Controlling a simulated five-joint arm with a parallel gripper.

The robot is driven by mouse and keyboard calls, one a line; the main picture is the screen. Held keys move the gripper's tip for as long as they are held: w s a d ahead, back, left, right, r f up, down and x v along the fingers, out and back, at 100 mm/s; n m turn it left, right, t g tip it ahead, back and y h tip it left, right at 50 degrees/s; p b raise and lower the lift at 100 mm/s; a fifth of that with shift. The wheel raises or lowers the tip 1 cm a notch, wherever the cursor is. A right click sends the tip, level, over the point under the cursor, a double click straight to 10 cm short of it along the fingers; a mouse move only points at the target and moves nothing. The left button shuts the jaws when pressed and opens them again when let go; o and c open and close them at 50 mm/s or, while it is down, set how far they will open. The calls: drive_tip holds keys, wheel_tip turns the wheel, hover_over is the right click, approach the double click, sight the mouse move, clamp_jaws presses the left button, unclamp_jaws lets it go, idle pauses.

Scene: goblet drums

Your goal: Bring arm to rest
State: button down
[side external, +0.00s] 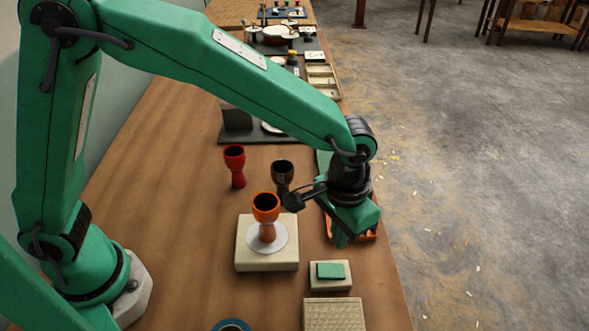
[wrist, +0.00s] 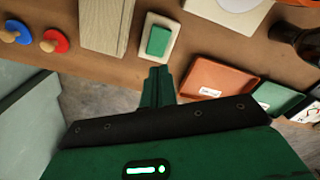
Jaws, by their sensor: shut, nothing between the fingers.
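My green gripper (side external: 340,240) hangs from the arm at the table's right edge, in the side view, pointing down over an orange tray. Its fingers are shut with nothing between them; the closed fingertips also show in the wrist view (wrist: 158,75). My arm is stretched out across the table. An orange goblet drum (side external: 266,207) stands upright on a white disc (side external: 281,238) on a beige block (side external: 268,264), left of the gripper. A red goblet drum (side external: 235,165) and a black one (side external: 283,173) stand upright behind it.
A beige block with a green pad (side external: 330,271) lies in front of the gripper, with a beige ribbed board (side external: 334,314) nearer. The orange tray (wrist: 221,80) and a green tray (wrist: 277,98) lie along the edge. The table's left part is clear.

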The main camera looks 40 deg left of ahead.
drive_tip(key=s+a+r+n+t, duration=0.1)
drive_tip(key=s+a+r+t, duration=0.15)
drive_tip(key=a+r, duration=0.65)
drive_tip(key=s+a+r+n+t, duration=0.1)
drive_tip(key=s+a+r, duration=0.3)
drive_tip(key=a, duration=0.9)
drive_tip(key=s+a+r+n+t, duration=0.1)
drive_tip(key=s+a+t, duration=0.1)
drive_tip(key=s+a, duration=0.3)
drive_tip(key=shift+s+a, duration=0.35)
drive_tip(key=shift+a, duration=0.5)
